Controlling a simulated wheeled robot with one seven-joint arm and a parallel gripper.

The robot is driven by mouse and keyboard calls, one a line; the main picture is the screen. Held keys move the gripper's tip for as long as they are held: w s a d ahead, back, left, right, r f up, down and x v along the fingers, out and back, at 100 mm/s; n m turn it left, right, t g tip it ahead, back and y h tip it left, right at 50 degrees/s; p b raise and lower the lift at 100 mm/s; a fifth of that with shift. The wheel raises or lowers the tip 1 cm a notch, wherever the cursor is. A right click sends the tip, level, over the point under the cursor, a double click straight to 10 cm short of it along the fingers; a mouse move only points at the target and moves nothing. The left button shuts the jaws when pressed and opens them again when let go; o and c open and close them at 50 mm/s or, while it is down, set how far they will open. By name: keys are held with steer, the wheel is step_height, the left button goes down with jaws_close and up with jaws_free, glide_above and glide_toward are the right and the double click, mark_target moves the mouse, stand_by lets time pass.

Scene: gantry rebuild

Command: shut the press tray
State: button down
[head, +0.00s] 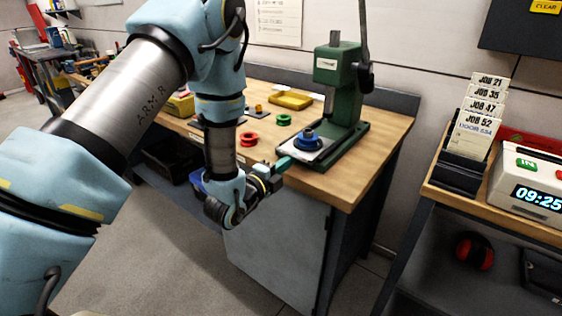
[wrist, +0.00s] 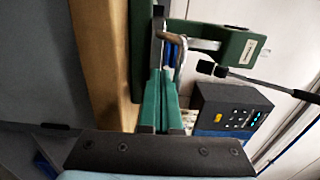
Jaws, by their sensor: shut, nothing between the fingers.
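The green press (head: 335,90) stands on the wooden bench. Its pale metal tray (head: 318,153) sticks out at the front of its base, with a blue round part (head: 308,140) on top. The tray shows edge-on in the wrist view (wrist: 158,42), with some blue beside it. My gripper (head: 286,162) is shut and empty, its teal fingers pointing at the tray's front edge. In the wrist view the shut fingertips (wrist: 161,72) are close to the tray; I cannot tell whether they touch it.
The wooden bench (head: 340,185) holds a red ring (head: 248,138), a green ring (head: 284,119) and a yellow item (head: 290,99) left of the press. A black control box (wrist: 235,112) shows at right in the wrist view. A side bench with a clock (head: 535,185) stands at right.

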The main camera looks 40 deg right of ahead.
steer(key=shift+d, duration=0.2)
steer(key=b+x, duration=0.2)
steer(key=x, duration=0.1)
steer(key=shift+d+f, duration=0.15)
steer(key=shift+w+d, duration=0.15)
steer(key=shift+d, duration=0.05)
stand_by(0.3)
